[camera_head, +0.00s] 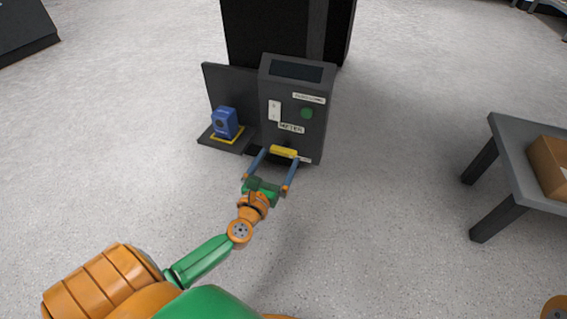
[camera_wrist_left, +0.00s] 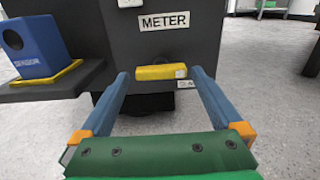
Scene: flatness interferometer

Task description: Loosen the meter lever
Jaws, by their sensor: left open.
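The meter (camera_head: 266,92) is a dark upright box with a black screen on its sloped top, and its METER label (camera_wrist_left: 164,21) shows in the left wrist view. The yellow meter lever (camera_head: 284,152) sits low on its front face, and it also shows in the left wrist view (camera_wrist_left: 158,72). My left gripper (camera_head: 281,155) is open, with its two blue fingers spread on either side of the lever. I cannot tell whether either finger touches it. My right gripper does not show clearly in either view.
A grey table (camera_head: 512,150) with a cardboard box (camera_head: 551,162) stands at right. The floor between is clear.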

